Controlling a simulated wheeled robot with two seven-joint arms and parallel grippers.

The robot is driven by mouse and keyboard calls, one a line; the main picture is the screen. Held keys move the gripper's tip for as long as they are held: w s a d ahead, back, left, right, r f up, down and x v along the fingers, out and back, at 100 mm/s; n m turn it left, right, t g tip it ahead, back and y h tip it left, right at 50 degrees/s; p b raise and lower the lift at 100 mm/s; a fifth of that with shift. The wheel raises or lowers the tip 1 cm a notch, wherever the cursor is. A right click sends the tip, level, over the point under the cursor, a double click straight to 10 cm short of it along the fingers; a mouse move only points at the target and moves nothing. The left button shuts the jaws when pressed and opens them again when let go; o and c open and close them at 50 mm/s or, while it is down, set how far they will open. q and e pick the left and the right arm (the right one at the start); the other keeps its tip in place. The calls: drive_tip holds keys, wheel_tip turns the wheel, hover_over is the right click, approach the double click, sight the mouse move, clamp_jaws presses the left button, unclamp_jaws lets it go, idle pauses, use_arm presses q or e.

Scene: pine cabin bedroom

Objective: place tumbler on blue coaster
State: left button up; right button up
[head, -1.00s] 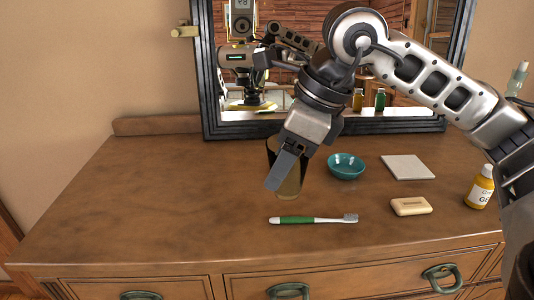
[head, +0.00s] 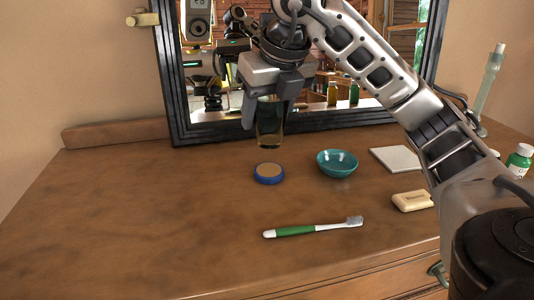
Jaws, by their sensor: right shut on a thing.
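The tumbler (head: 270,127) is a brownish see-through glass, held upright above the dresser top. My right gripper (head: 264,108) is shut on its upper part, with a finger on either side. The blue coaster (head: 269,173) is a small round disc with a blue rim and a tan top, lying flat on the dresser. The tumbler's base shows just above and behind the coaster in the picture, apart from it. The coaster is empty. My left gripper does not show directly in the head view.
On the wooden dresser (head: 140,215), a teal bowl (head: 337,163) stands right of the coaster. A white tile (head: 396,159), a soap bar (head: 412,201), a toothbrush (head: 312,228) and a white-capped green bottle (head: 519,160) lie or stand around. The mirror (head: 172,75) rises behind. The left side is clear.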

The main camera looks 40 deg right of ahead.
drive_tip(key=w+d+f, duration=0.1)
drive_tip(key=w+f, duration=0.1)
drive_tip(key=f, duration=0.1)
drive_tip(key=d+f, duration=0.1)
drive_tip(key=f, duration=0.1)
drive_tip(key=shift+w+d, duration=0.35)
drive_tip(key=shift+w, duration=0.05)
wheel_tip(320, 180, down, 3)
drive_tip(key=shift+w+d+r+b, duration=0.15)
drive_tip(key=shift+b, duration=0.3)
drive_tip(key=shift+f, duration=0.3)
drive_tip(key=shift+f, duration=0.1)
